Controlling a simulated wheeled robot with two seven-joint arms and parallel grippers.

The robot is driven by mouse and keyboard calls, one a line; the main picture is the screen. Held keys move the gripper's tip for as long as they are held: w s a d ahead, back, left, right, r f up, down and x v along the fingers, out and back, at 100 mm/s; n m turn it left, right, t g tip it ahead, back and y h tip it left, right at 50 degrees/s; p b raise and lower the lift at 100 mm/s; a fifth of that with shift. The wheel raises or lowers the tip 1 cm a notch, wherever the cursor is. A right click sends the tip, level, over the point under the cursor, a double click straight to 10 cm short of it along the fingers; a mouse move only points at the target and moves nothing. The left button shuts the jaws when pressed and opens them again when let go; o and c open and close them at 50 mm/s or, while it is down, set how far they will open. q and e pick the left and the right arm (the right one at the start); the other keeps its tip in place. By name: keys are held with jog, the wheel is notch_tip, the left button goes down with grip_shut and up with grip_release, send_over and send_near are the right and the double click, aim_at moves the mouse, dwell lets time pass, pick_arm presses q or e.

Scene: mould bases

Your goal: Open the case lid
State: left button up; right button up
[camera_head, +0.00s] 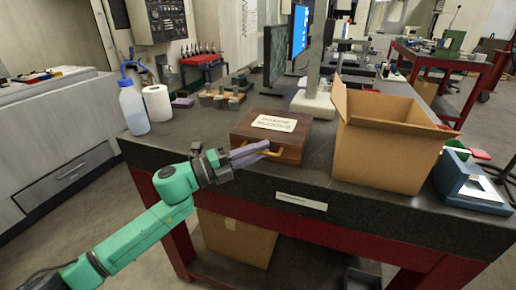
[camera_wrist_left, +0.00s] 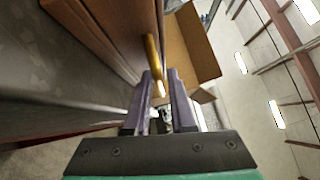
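The case (camera_head: 290,147) is a brown wooden box with a pale label on its lid, which is shut. It sits near the front edge of the dark bench top, and a brass handle (camera_head: 274,153) is on its front. My left gripper (camera_head: 262,150) reaches in from the left at the case front. In the left wrist view, its two purple fingers (camera_wrist_left: 160,76) stand apart, with the brass handle (camera_wrist_left: 153,50) between their tips. I cannot tell whether either finger touches the handle. The case (camera_wrist_left: 118,25) fills the upper left there. My right gripper is in neither view.
An open cardboard box (camera_head: 380,150) stands close to the right of the case. A grey stand (camera_head: 313,100) and monitor are behind it. A bottle (camera_head: 133,108) and paper roll (camera_head: 158,103) stand at the left.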

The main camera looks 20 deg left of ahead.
pick_arm(q)
grip_shut()
dwell(1.4)
